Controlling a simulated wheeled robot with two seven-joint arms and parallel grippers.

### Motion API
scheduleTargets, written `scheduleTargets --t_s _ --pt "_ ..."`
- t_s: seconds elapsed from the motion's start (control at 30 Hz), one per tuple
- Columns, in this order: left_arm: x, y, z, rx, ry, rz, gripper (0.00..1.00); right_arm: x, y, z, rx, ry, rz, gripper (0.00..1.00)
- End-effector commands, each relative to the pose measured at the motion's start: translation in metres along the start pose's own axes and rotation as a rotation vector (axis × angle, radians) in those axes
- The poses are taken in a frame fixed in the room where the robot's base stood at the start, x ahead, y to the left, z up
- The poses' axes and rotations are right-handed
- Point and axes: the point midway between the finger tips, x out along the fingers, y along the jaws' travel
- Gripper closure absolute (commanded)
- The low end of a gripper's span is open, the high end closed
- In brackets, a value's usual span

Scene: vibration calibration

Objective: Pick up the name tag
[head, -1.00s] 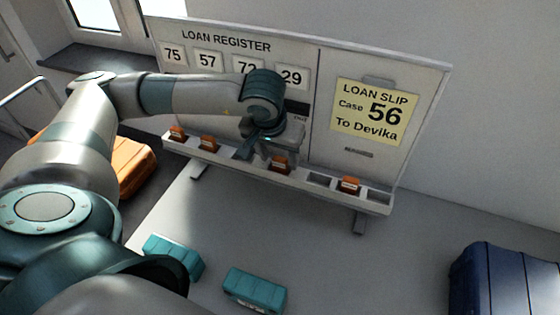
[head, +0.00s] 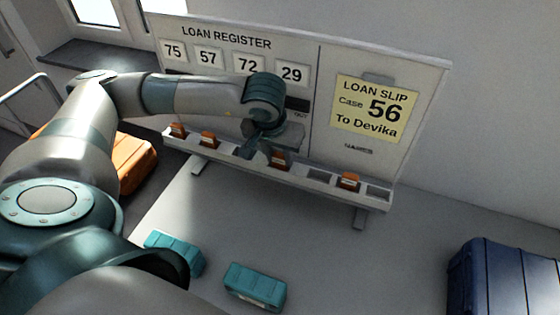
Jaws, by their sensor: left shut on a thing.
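Small orange name tags with pale labels sit in the slots of a pale trough along the foot of the loan register board. One tag (head: 279,161) is in the middle of the trough, others are to its left (head: 208,139) and right (head: 348,181). My left gripper (head: 275,155) reaches down from the left at the middle tag and is shut on it; its fingers are small and partly hidden by the wrist. The held tag still appears to be at slot level. My right gripper is not in view.
The board (head: 320,120) stands on feet on a grey table (head: 320,235), with a yellow loan slip (head: 368,110) reading Case 56, To Devika. Teal cases (head: 255,287) lie at the front, a navy case (head: 505,280) at right, and an orange case (head: 135,163) at left.

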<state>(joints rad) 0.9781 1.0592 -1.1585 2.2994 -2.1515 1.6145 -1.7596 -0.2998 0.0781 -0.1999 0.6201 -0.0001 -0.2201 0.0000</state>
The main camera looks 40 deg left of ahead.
Motion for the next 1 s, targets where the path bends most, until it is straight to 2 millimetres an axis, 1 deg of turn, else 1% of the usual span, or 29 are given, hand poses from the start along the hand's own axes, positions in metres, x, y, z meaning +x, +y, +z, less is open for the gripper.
scheduleTargets --t_s 0.17,0.33,0.47,0.6,0.7,1.0 --pt "-0.001 0.0 -0.001 0.0 0.001 0.0 0.91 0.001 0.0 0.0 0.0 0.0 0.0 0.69" --pt "-0.007 0.001 -0.003 -0.001 0.003 0.002 0.91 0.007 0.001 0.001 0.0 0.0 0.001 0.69" --pt "-0.018 0.001 -0.006 0.001 0.004 0.002 0.91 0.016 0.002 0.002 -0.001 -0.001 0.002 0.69" --pt "-0.037 0.001 -0.013 0.0 0.007 0.002 0.91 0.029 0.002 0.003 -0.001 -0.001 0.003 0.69" --pt "-0.049 0.022 -0.006 0.008 0.005 0.007 0.91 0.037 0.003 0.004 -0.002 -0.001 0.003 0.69" --pt "-0.089 0.07 0.007 0.006 0.006 0.004 0.91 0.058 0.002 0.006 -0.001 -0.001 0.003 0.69"
